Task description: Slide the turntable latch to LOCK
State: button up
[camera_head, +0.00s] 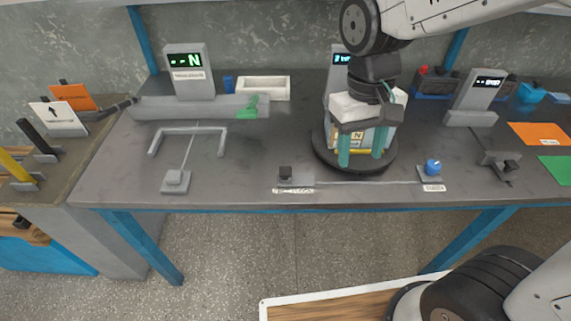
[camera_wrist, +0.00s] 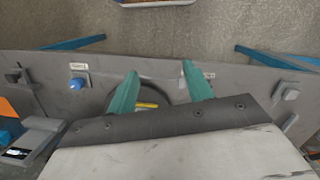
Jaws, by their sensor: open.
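The round dark turntable (camera_head: 325,155) sits near the front of the bench and carries a pale box-like block (camera_head: 357,133) marked N. A small black knob on a grey base (camera_head: 285,174), seemingly the latch, stands left of the turntable at the bench's front edge. The label plate (camera_head: 293,190) before it is too small to read. My gripper (camera_head: 362,160) is open above the turntable, fingers pointing down, to the right of the latch. In the wrist view my gripper (camera_wrist: 158,72) shows both teal fingers apart; its right finger hides the latch area.
A blue knob (camera_head: 432,167) with a label stands right of the turntable. A clamp-like fixture (camera_head: 498,165) is farther right. A grey bracket (camera_head: 187,135) and a small grey block (camera_head: 175,181) lie left. Display stands (camera_head: 190,72) line the back.

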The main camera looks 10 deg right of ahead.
jog(key=w+a+f+m, duration=0.1)
jog(key=w+a+f, duration=0.7)
jog(key=a, duration=0.1)
jog(key=m+t, duration=0.1)
jog(key=m, duration=0.1)
send_over(285, 170)
jog(key=shift+s+f, duration=0.15)
jog(key=shift+f, duration=0.25)
jog(key=shift+t, duration=0.3)
notch_tip(285, 170, down, 8)
jog(key=shift+r, duration=0.1)
jog(key=shift+c, duration=0.3)
grip_shut()
jog(key=shift+s+d, duration=0.2)
jog(key=shift+d, duration=2.4)
